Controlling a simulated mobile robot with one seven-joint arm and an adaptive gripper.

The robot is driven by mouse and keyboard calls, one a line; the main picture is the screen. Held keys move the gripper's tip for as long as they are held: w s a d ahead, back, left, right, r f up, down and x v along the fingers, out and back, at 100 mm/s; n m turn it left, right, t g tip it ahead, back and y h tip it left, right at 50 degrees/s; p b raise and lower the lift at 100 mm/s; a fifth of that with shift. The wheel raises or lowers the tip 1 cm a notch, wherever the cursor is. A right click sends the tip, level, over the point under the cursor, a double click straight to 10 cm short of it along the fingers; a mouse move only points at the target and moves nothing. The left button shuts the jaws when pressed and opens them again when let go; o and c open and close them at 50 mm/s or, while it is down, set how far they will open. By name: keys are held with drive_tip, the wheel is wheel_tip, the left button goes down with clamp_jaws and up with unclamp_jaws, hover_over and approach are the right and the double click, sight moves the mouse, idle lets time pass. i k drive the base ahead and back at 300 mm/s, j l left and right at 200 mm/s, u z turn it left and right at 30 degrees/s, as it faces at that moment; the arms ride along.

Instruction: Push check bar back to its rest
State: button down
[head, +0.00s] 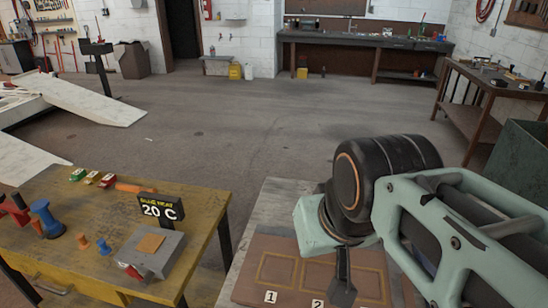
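My gripper (341,283) hangs at the bottom right, over a brown board (284,290) with yellow outlined squares and labels 1 and 2. I see its dark narrow end only from behind and above, so I cannot tell whether it is open or shut. My arm covers the right part of the board. I cannot pick out the check bar or its rest for certain; they may be hidden behind my arm or below the picture's edge.
A yellow wooden bench (70,272) on the left holds a grey block (150,255), a "20 C" sign (161,208), an orange bar (136,188) and blue clamp-like pieces (46,219). A dark green bin (520,160) stands at right. The floor beyond is clear.

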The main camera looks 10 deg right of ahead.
sight(395, 272)
drive_tip(key=l+z, duration=0.1)
drive_tip(key=z, duration=1.15)
